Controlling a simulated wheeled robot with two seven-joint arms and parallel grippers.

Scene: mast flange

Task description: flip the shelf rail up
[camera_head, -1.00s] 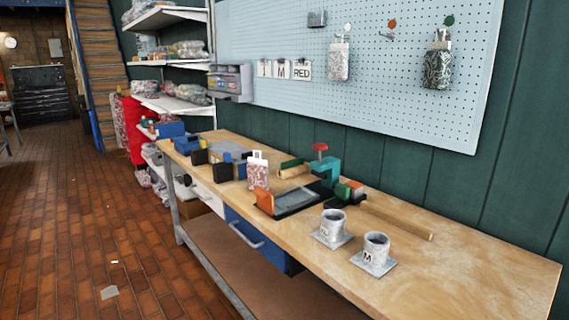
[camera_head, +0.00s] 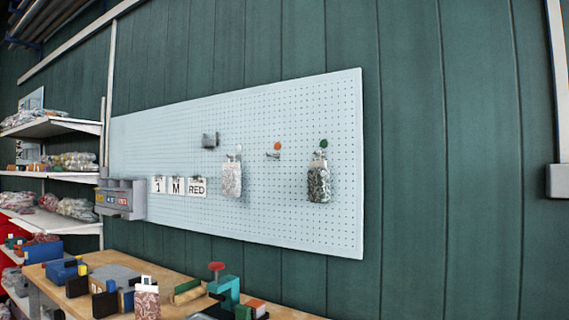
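I cannot make out for sure which thing is the shelf rail. White shelves (camera_head: 50,127) stand at the left, beside a pale upright post (camera_head: 108,120). A long pale bar (camera_head: 75,45) runs slanting along the wall above them. At the right edge a pale vertical bar (camera_head: 557,80) runs down to a grey block (camera_head: 559,181). Neither of my grippers is in view.
A pegboard (camera_head: 300,110) on the green wall holds two hanging pouches (camera_head: 232,180) (camera_head: 319,182), letter cards (camera_head: 178,186) and a grey bin unit (camera_head: 120,199). Below, a wooden workbench (camera_head: 185,290) carries a teal clamp (camera_head: 225,290) and several blocks.

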